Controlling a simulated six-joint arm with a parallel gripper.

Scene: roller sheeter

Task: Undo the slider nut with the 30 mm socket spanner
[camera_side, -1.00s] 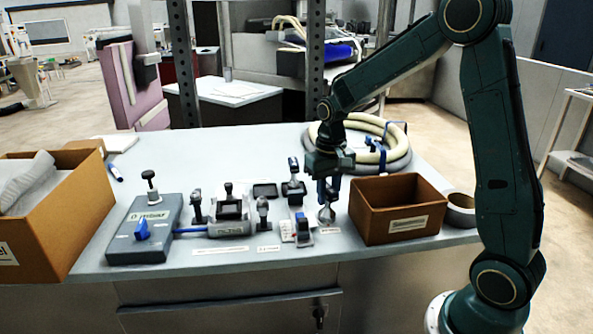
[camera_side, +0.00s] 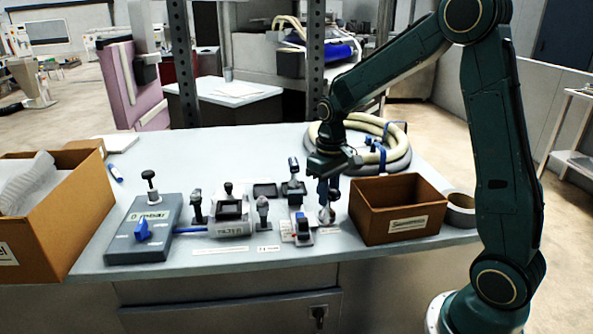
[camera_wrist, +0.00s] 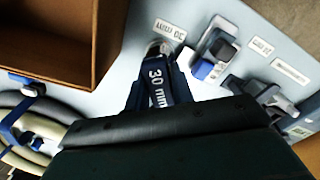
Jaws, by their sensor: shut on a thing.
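My gripper (camera_side: 328,182) points down over the bench, just left of the open brown box. It is shut on the 30 mm socket spanner, whose dark blue body marked "30 mm" (camera_wrist: 157,86) shows in the wrist view. The spanner's lower end meets a small round metallic part (camera_side: 327,215) at the bench top, which also shows in the wrist view (camera_wrist: 157,48). I cannot tell the slider nut apart there; the spanner's end may hide it.
The brown box (camera_side: 398,228) stands close to the right. A small blue-and-grey device (camera_side: 303,232) is close on the left. A coiled hose (camera_side: 395,145) lies behind. A grey control box (camera_side: 143,240) and a large carton (camera_side: 60,245) are at the left.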

